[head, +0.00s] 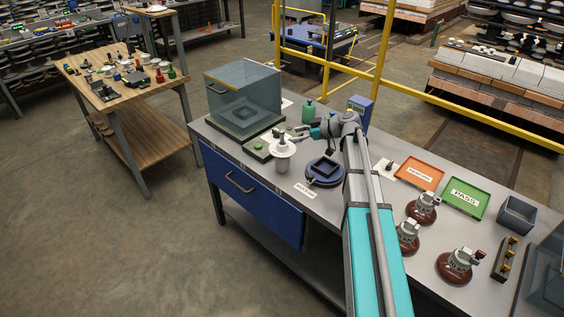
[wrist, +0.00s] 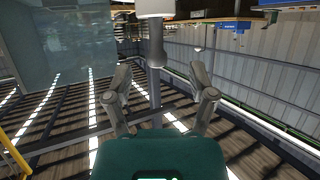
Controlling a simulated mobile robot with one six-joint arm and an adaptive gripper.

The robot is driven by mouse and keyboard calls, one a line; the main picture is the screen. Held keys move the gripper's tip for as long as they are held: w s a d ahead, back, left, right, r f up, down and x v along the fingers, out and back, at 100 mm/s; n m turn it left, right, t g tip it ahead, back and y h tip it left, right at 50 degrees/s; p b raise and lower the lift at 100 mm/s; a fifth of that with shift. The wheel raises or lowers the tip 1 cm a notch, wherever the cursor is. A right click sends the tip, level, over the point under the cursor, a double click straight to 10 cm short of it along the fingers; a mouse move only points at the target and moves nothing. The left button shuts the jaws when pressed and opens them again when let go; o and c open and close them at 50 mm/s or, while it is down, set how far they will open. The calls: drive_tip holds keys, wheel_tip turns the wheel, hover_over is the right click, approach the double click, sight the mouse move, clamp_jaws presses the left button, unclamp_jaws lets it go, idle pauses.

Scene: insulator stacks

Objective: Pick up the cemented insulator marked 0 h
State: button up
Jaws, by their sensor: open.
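A white insulator with a grey lower part (head: 282,148) stands upright near the front left of the bench. My gripper (head: 300,138) is just right of its top in the head view. In the wrist view my gripper (wrist: 159,95) has its two fingers apart. A grey rod with a collar (wrist: 156,55) under a white block (wrist: 155,8) shows between and beyond the fingers; contact cannot be told. Brown insulators with grey caps stand at the right of the bench (head: 422,208), (head: 407,236), (head: 460,266). No 0 h marking can be read.
A glass chamber (head: 243,95) stands behind left of the white insulator. A dark blue round fixture (head: 325,172) lies to its right. An orange tray (head: 419,173), a green PASS tray (head: 465,198) and a grey box (head: 516,215) are farther right. A green bottle (head: 308,111) stands behind.

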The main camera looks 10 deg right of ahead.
sight(283, 135)
drive_tip(key=shift+w+a+f, duration=0.1)
drive_tip(key=shift+w+a, duration=0.05)
drive_tip(key=shift+a, duration=0.05)
idle(0.3)
drive_tip(key=shift+w+b+x, duration=0.2)
drive_tip(key=shift+b+x, duration=0.6)
drive_tip(key=shift+x, duration=1.85)
drive_tip(key=shift+r, duration=0.25)
clamp_jaws()
